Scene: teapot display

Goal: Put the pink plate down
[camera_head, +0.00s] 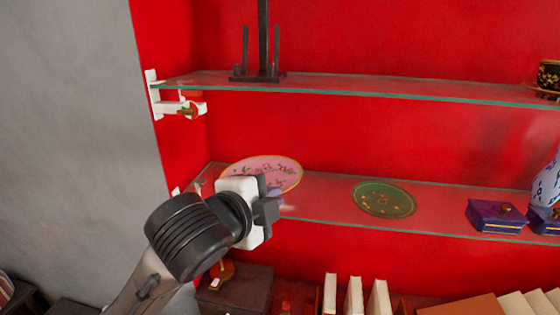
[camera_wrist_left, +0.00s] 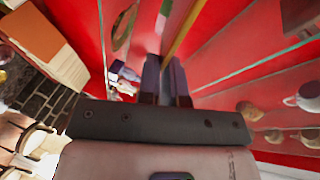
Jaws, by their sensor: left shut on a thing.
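The pink plate (camera_head: 275,168) has a gold rim and dark floral marks, and shows at the left end of the lower glass shelf (camera_head: 325,205). My left gripper (camera_head: 268,203) is at the plate's near edge and is shut on it, hiding part of its lower left. In the left wrist view the plate is nearly edge-on, its gold rim (camera_wrist_left: 184,32) running between the two fingers (camera_wrist_left: 165,82). I cannot tell whether the plate touches the glass. My right gripper is not in view.
A round green plate (camera_head: 384,198) lies on the same shelf to the right, with bare glass between. Purple boxes (camera_head: 494,216) and a blue-white vase (camera_head: 548,184) stand farther right. The upper glass shelf (camera_head: 350,89) holds a dark stand (camera_head: 262,50). Books (camera_head: 354,295) stand below.

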